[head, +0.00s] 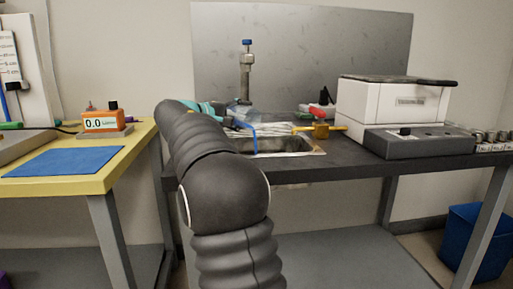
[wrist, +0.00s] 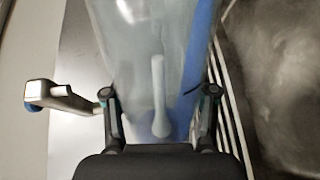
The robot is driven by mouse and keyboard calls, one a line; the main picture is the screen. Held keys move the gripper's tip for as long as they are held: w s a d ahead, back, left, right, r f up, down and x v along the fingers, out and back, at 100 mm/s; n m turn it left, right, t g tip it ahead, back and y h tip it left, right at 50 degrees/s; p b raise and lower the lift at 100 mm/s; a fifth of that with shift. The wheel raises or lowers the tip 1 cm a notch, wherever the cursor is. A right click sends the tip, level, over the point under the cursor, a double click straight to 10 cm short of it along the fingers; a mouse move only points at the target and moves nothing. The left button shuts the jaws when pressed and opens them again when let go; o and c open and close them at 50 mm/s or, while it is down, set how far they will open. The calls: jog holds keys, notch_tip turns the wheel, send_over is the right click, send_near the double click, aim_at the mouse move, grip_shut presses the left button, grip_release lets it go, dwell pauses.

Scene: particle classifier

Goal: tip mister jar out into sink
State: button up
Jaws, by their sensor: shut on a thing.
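My gripper (wrist: 159,98) is shut on the mister jar (wrist: 135,45), a pale, see-through vessel between its two fingers. A whitish rod shows in or through the jar, and a blue strip runs along its right side. In the head view my gripper (head: 207,108) shows teal at the sink's back left, partly hidden by my arm. The jar (head: 239,112) is small there, and its tilt is hard to tell. The sink (head: 290,154) is a metal basin set in the dark counter. Its grey basin fills the right of the wrist view (wrist: 275,70).
A metal tap post with a blue top (head: 246,70) stands behind the sink. A white and grey machine (head: 390,108) fills the right counter. A yellow table (head: 140,140) with an orange meter (head: 102,121) is left.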

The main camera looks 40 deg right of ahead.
jog(key=shift+s+r+m+b, duration=0.3)
jog(key=shift+r+m+b, duration=0.3)
jog(key=shift+m+b, duration=0.2)
jog(key=shift+s+r+m+b, duration=0.3)
jog(key=shift+r+m+b, duration=0.25)
jog(key=shift+m+b, duration=0.25)
dwell(1.2)
jog(key=shift+s+r+m+t, duration=0.4)
jog(key=shift+s+r+m, duration=0.1)
jog(key=shift+m, duration=0.4)
dwell(0.8)
jog(key=shift+s+r+m+t, duration=0.15)
jog(key=shift+s+r+m, duration=0.15)
jog(key=shift+s+m, duration=0.25)
jog(key=shift+s+r+m+t, duration=0.15)
jog(key=shift+s+r+m, duration=0.15)
jog(key=shift+m, duration=0.45)
dwell(1.0)
dwell(0.9)
jog(key=w+f+n, duration=0.1)
jog(key=w+n, duration=0.1)
jog(key=shift+f+n, duration=0.2)
jog(key=shift+n, duration=0.2)
jog(key=shift+w+f+n+g, duration=0.2)
jog(key=shift+f+n+g, duration=0.05)
jog(key=shift+n+g, duration=0.3)
